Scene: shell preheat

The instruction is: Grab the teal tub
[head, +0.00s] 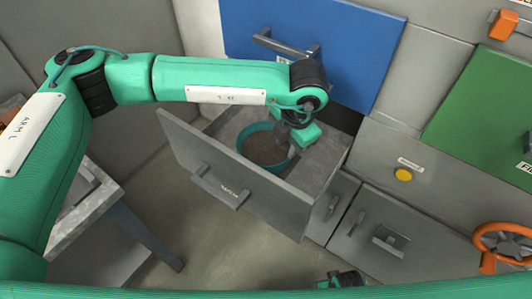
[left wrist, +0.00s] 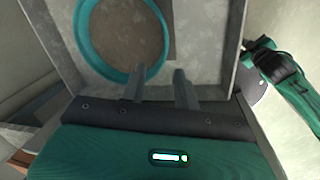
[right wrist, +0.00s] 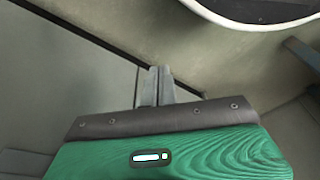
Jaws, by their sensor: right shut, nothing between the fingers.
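The teal tub (head: 243,143) is round, with brown contents, and sits in the open drawer (head: 230,180). In the left wrist view the tub's rim (left wrist: 86,50) fills the upper left. My left gripper (head: 290,148) is over the drawer at the tub's right side. In the left wrist view its two fingers (left wrist: 160,84) are apart, with bare drawer floor between them. The left finger overlaps the rim in the picture; I cannot tell if it touches. My right gripper (right wrist: 157,85) is shut and empty, low and away from the tub.
A blue panel (head: 300,50) with a handle stands behind the drawer. A green panel (head: 485,120), a yellow button (head: 403,174) and an orange wheel (head: 503,243) are to the right. A grey table (head: 100,210) stands at the left. Floor shows in front of the drawer.

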